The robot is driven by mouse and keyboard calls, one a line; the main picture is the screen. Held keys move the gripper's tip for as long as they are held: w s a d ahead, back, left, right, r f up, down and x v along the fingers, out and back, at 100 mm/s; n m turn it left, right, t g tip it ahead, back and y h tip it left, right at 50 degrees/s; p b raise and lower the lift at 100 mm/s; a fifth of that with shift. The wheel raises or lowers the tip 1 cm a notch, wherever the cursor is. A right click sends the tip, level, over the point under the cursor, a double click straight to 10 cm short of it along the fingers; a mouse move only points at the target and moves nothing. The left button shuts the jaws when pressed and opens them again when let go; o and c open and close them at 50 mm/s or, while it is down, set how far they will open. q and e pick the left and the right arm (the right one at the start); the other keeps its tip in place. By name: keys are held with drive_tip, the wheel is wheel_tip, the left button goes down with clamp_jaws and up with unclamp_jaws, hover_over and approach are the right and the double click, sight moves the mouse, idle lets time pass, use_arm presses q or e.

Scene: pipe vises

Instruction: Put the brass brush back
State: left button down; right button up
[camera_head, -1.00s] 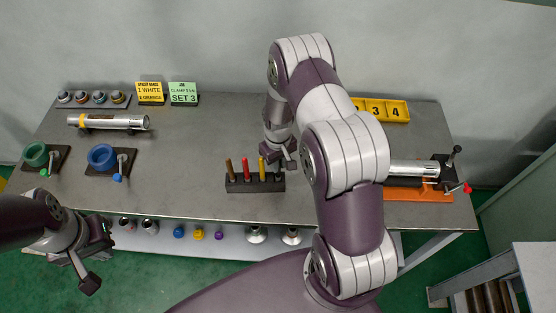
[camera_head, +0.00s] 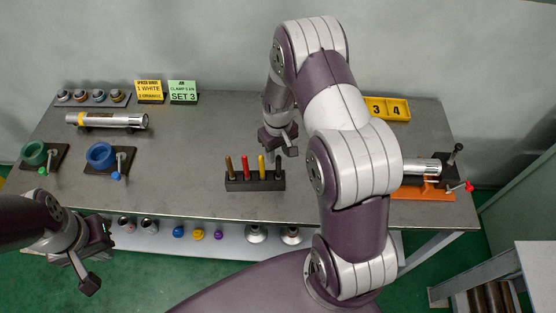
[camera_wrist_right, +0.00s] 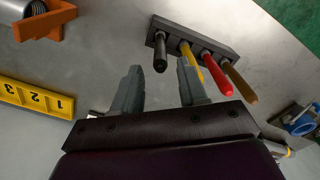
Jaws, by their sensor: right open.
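A dark tool block (camera_head: 255,181) stands on the bench with a brown, a red, a yellow and a black handle (camera_head: 278,167) upright in it. The block (camera_wrist_right: 196,38) and the handles also show in the right wrist view, the black handle (camera_wrist_right: 160,52) nearest my fingers. I cannot tell which one is the brass brush, as only handles show. My right gripper (camera_head: 279,148) is open and empty, just behind and above the block's black-handle end. Its two fingers (camera_wrist_right: 160,85) are apart from the handles. My left gripper (camera_head: 93,262) hangs off the bench's front left, its jaw opening unclear.
A blue ring vise (camera_head: 101,155) and a green one (camera_head: 35,153) stand at left, with a metal pipe (camera_head: 106,120) behind. A yellow numbered tray (camera_head: 392,108) and an orange-based vise (camera_head: 423,193) are at right. The bench's middle left is clear. My right arm hides part of the right side.

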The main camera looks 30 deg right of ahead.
drive_tip(key=r, duration=0.2)
drive_tip(key=r+b, duration=0.1)
drive_tip(key=r, duration=0.4)
drive_tip(key=shift+s+a+r, duration=0.2)
drive_tip(key=shift+a+r, duration=0.05)
drive_tip(key=s+a+r, duration=0.2)
drive_tip(key=s+a, duration=0.2)
drive_tip(key=s, duration=0.2)
drive_tip(key=s+a+r+t+b, duration=0.1)
drive_tip(key=s+a+r, duration=0.1)
drive_tip(key=s+a, duration=0.2)
drive_tip(key=s, duration=0.3)
drive_tip(key=shift+r+m+b, duration=0.3)
drive_tip(key=shift+r, duration=0.05)
drive_tip(key=shift+s, duration=0.15)
drive_tip(key=shift+d, duration=0.1)
